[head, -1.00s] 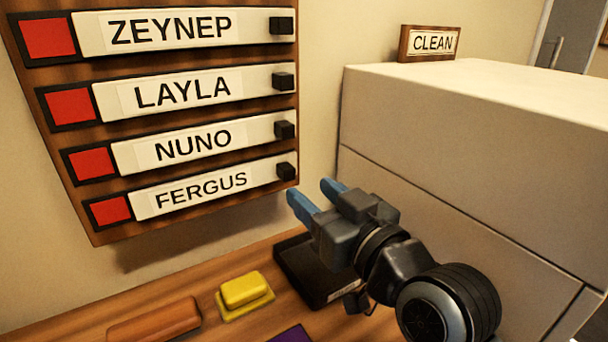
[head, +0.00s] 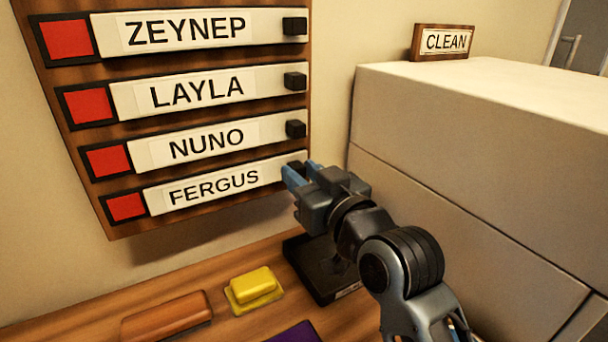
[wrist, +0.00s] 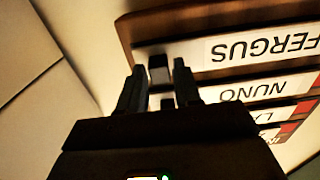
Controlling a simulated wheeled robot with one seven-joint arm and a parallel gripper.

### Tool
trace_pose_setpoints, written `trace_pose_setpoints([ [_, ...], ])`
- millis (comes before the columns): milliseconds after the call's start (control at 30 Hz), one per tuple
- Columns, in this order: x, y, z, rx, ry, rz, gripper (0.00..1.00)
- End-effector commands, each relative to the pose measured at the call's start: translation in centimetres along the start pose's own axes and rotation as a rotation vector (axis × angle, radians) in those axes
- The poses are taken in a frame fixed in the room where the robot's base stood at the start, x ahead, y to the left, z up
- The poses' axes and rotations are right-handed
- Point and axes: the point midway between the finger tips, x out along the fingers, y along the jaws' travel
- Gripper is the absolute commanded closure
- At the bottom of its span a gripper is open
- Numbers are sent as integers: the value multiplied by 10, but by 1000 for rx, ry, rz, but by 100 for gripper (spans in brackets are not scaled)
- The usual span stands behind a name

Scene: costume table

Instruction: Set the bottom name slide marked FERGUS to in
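The bottom name slide marked FERGUS (head: 214,187) is a white strip on the wooden board, with a red square (head: 127,207) showing at its left end. Its black knob (head: 296,165) is at the right end, partly hidden by my gripper in the head view. My gripper (head: 291,175) is at that knob. In the wrist view my gripper (wrist: 160,88) has its two fingers apart, one on each side of the knob (wrist: 158,68), with gaps showing. The FERGUS slide also shows upside down in the wrist view (wrist: 262,48).
Above it are the slides NUNO (head: 205,144), LAYLA (head: 196,91) and ZEYNEP (head: 186,31), each with red at left and its knob at right. A pale box (head: 450,150) stands right of my arm. A yellow sponge-like block (head: 253,287), brown block (head: 167,316) and black stand (head: 320,275) lie below.

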Motion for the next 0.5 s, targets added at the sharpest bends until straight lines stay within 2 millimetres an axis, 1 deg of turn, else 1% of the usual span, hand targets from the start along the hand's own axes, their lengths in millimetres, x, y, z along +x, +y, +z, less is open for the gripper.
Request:
trace_pose_setpoints([
  [33,0,0,0,0,0,0,72],
  [300,0,0,0,0,0,0,98],
  [333,0,0,0,0,0,0,100],
  [500,0,0,0,0,0,0,100],
])
